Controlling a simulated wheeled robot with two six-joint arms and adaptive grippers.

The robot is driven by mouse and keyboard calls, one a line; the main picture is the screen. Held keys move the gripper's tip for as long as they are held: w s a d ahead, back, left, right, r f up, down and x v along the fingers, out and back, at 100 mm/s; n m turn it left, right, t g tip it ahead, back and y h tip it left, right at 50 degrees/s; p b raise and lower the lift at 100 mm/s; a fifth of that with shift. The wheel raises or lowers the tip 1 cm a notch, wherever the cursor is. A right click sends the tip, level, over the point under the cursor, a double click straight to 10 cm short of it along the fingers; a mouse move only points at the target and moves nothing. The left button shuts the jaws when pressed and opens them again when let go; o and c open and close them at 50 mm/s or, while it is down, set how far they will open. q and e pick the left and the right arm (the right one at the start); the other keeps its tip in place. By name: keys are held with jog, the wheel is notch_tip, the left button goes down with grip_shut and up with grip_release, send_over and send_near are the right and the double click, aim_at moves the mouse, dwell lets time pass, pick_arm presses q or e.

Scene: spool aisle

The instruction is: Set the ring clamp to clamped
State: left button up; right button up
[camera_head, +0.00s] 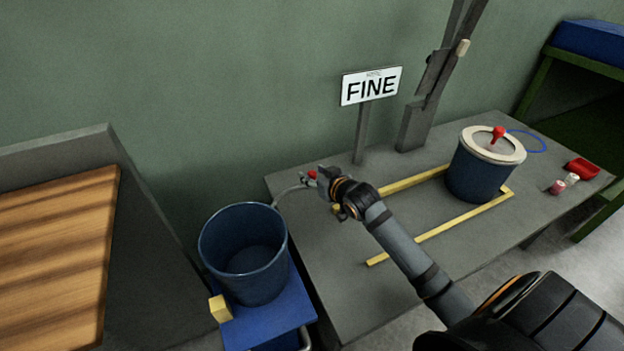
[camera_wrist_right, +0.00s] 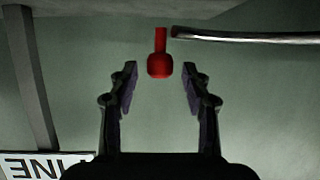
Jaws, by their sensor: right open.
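My right gripper (camera_head: 326,188) is over the left part of the grey table, with its fingers apart. In the right wrist view, its two fingertips (camera_wrist_right: 160,78) stand on either side of a red handle (camera_wrist_right: 160,66) without touching it. The red handle also shows just past the gripper in the head view (camera_head: 312,174). A grey curved pipe runs from beside it toward the blue bucket. A dark blue drum (camera_head: 477,176) stands at the right with a pale lid ring (camera_head: 475,146) and a red lever (camera_head: 497,133) on top. I cannot tell which red part belongs to the ring clamp.
An open blue bucket (camera_head: 243,240) stands on a blue cart (camera_head: 272,324) at the left. Yellow strips (camera_head: 440,229) mark the grey table (camera_head: 320,280). A FINE sign (camera_head: 371,86) and a grey post (camera_head: 413,125) stand behind. A red tray (camera_head: 583,168) lies at the right.

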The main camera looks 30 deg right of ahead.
jog(key=shift+w+f, duration=0.25)
jog(key=shift+w, duration=0.45)
grip_shut()
